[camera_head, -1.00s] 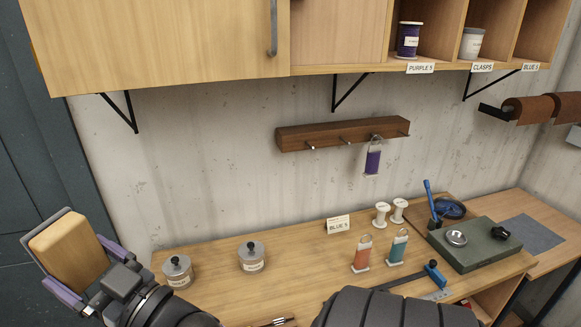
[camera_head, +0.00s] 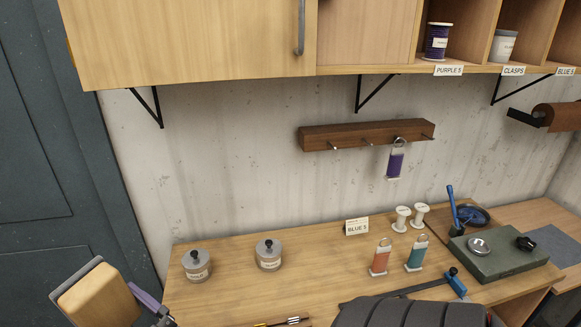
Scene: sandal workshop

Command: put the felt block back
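The felt block (camera_head: 98,299) is a tan, rounded block with a grey layer along its edge, at the lower left of the head view. My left gripper (camera_head: 112,292) is shut on it, with a purple finger showing on its right side. The block is held in front of the dark door, left of the workbench (camera_head: 225,295). The lower part of the block is cut off by the picture's edge. A dark part of my other arm shows at the bottom right, but my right gripper is not in view.
Two lidded jars (camera_head: 197,265) (camera_head: 269,254) stand on the bench's left part. A peg rail (camera_head: 350,135) and cubby shelf (camera_head: 375,70) are above. The bench middle is fairly clear.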

